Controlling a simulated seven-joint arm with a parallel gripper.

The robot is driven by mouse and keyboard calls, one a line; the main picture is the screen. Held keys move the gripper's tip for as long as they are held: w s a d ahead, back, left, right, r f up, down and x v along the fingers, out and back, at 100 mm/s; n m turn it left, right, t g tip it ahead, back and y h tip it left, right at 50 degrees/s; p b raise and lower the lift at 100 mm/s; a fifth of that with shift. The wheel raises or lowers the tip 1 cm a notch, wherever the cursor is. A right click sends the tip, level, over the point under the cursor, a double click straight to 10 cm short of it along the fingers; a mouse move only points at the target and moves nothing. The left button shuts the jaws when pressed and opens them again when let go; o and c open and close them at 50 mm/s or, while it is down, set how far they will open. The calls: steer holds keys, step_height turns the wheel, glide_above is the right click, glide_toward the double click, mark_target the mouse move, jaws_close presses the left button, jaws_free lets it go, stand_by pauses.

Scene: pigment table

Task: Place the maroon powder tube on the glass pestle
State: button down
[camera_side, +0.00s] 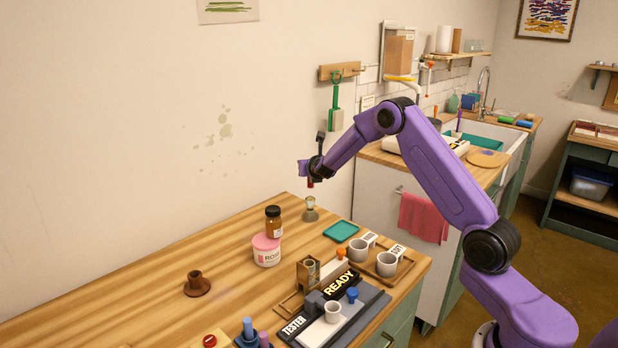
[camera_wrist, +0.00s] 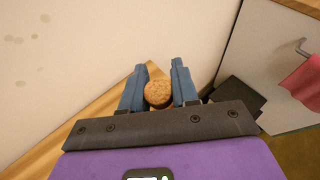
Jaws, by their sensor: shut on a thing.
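My gripper (camera_side: 309,178) is in the air over the far end of the wooden table, shut on the maroon powder tube (camera_side: 310,185). Only a small dark red part of the tube shows below the fingers in the side view. In the wrist view, a round cork top (camera_wrist: 158,93) sits between the two blue-grey fingers of my gripper (camera_wrist: 158,76); the tube's body is hidden beneath it. The glass pestle (camera_side: 310,210) stands upright on the table, below the tube in the side view, with a visible gap between them. The pestle is not visible in the wrist view.
Grey cups (camera_side: 387,264), a READY block (camera_side: 340,284) and a brown holder (camera_side: 197,284) are nearer. The wall (camera_side: 130,130) is close behind.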

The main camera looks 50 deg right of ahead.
steer(key=shift+w+f, duration=0.15)
steer(key=shift+f, duration=1.55)
steer(key=shift+f, duration=0.15)
steer(key=c, duration=0.8)
jaws_free()
steer(key=shift+c, duration=0.2)
